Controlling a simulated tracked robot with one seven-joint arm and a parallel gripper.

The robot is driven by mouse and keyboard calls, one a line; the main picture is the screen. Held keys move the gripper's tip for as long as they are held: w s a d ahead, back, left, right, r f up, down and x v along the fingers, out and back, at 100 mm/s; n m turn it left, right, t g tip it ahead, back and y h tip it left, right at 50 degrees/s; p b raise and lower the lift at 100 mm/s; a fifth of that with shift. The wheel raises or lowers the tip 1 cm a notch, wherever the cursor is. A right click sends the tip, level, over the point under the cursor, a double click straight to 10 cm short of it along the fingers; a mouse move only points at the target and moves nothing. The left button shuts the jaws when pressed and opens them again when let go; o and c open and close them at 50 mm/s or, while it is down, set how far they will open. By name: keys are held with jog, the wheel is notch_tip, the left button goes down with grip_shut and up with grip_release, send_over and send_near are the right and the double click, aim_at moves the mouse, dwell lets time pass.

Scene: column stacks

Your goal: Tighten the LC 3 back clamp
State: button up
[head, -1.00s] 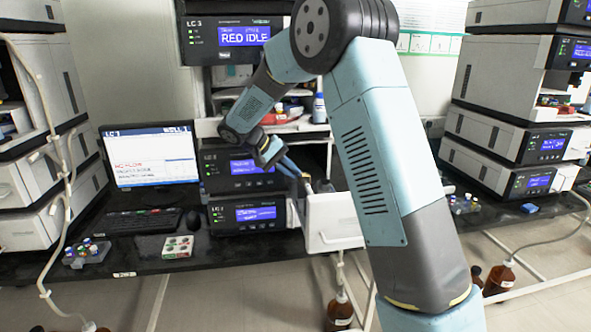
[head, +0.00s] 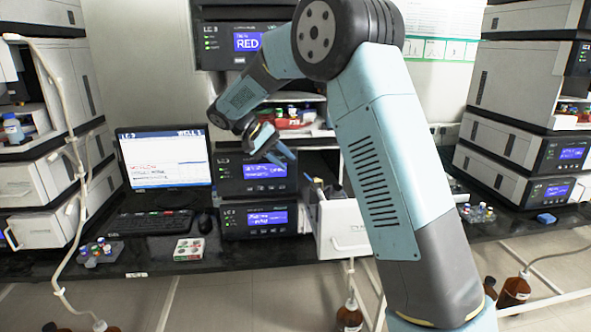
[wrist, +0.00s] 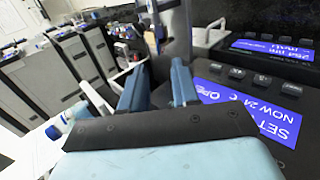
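The LC 3 stack shows its label and a blue "RED" display (head: 247,41) on the upper unit in the head view. Below, a white drawer (head: 345,236) stands pulled out, with small dark and metal parts at its top left. My gripper (head: 288,156) is above and left of that drawer, in front of the lower units. In the wrist view my gripper (wrist: 156,72) has its two blue fingers apart, with a dark part visible beyond the gap. An upright grey cylinder (wrist: 178,30) is past the fingertips. I cannot make out the back clamp for certain.
Lower units with blue displays (head: 265,171) stand close left of the drawer. A monitor (head: 164,158), keyboard (head: 150,224) and vial box (head: 189,249) are on the black bench. Other stacks stand left and right (head: 525,141). Tubing hangs at the left.

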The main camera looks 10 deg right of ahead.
jog(key=v, duration=0.5)
jog(key=shift+a+r, duration=0.2)
jog(key=shift+a, duration=0.05)
jog(key=s+d+r+t+y, duration=0.1)
jog(key=s+d+r+y, duration=0.25)
jog(key=s+d, duration=0.4)
jog(key=s+d+r+y, duration=0.2)
jog(key=s+d+r, duration=0.2)
jog(key=s+d, duration=0.4)
jog(key=s+d+f+t+y, duration=0.2)
jog(key=s, duration=0.8)
jog(key=s+d+f+t+y, duration=0.1)
jog(key=s+d+f+t, duration=0.1)
jog(key=s, duration=0.9)
jog(key=shift+s+d+f+t+y, duration=0.25)
jog(key=shift+d+f+t+y, duration=0.1)
jog(key=shift+f, duration=0.35)
